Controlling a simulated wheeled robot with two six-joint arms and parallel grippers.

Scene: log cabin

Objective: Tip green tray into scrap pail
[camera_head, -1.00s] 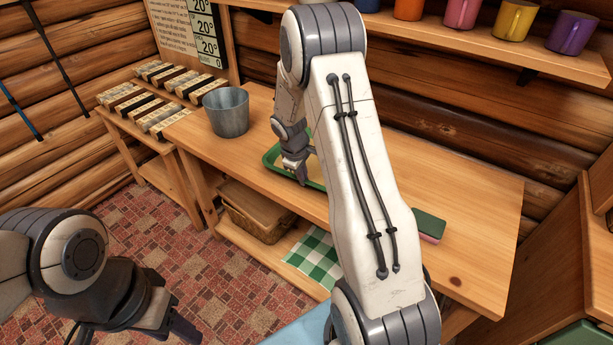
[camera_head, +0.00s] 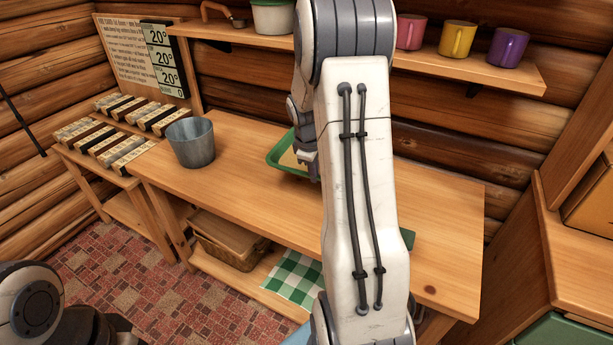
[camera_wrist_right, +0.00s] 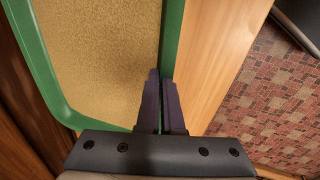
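The green tray (camera_head: 276,157) is partly hidden behind my right arm in the head view. Its floor is covered with tan grainy stuff. In the right wrist view its green rim (camera_wrist_right: 172,40) runs down to my right gripper (camera_wrist_right: 158,88), whose fingers are close together on the rim. In the head view my right gripper (camera_head: 309,172) is at the tray's near side. The tray seems to be above the bench; the gap is hard to judge. The grey metal scrap pail (camera_head: 191,144) stands upright on the bench, left of the tray. Its inside bottom is hidden.
The wooden bench (camera_head: 240,190) is clear between pail and tray. Slatted blocks (camera_head: 110,140) stand on a lower side table at left. A shelf with mugs (camera_head: 457,40) hangs above. A green item (camera_head: 408,238) lies behind my arm. A basket (camera_head: 228,243) sits below.

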